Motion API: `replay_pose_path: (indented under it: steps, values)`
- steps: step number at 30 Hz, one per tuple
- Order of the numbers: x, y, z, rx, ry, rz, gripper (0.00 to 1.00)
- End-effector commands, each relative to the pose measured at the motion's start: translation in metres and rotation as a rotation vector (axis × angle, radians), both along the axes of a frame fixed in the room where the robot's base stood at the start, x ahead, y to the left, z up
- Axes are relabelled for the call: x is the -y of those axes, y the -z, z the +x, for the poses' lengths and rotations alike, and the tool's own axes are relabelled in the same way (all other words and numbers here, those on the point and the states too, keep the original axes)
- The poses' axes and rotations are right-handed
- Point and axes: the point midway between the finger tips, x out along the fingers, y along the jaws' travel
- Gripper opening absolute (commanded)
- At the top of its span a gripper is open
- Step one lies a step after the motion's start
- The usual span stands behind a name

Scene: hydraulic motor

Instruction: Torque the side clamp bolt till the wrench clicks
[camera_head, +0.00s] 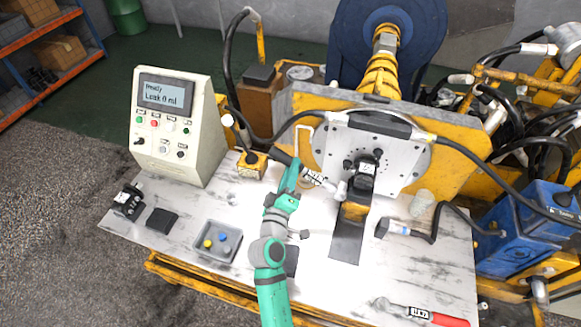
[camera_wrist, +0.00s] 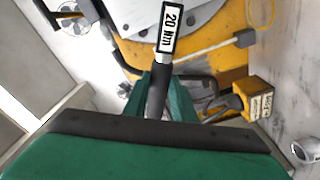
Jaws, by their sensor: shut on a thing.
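My gripper (camera_head: 294,168) is shut on the dark handle of a torque wrench (camera_head: 314,178), left of the motor. In the wrist view the wrench (camera_wrist: 168,30) runs upward from between my fingers (camera_wrist: 160,98), with a "20 Nm" label on its shaft. In the head view its head end is close to the left side of the black hydraulic motor (camera_head: 362,178), in front of the grey round plate (camera_head: 335,150). The side clamp bolt is too small to make out, and I cannot tell whether the wrench is seated on it.
A control box (camera_head: 178,125) reads "Ready, Leak 0 ml". A red-handled wrench (camera_head: 420,313) lies at the front right. A yellow block (camera_head: 251,166) stands left of my gripper. Hoses arch around the yellow frame (camera_head: 455,155).

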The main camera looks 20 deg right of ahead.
Motion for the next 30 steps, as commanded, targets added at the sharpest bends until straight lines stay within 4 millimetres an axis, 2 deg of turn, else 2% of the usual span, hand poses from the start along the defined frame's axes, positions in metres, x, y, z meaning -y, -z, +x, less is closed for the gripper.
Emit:
replay_pose_path:
  steps: [18,30]
  values:
    - [0.031,-0.003,0.042,0.005,0.003,-0.002,0.00]
    - [0.035,-0.002,0.049,0.003,0.002,-0.002,0.00]
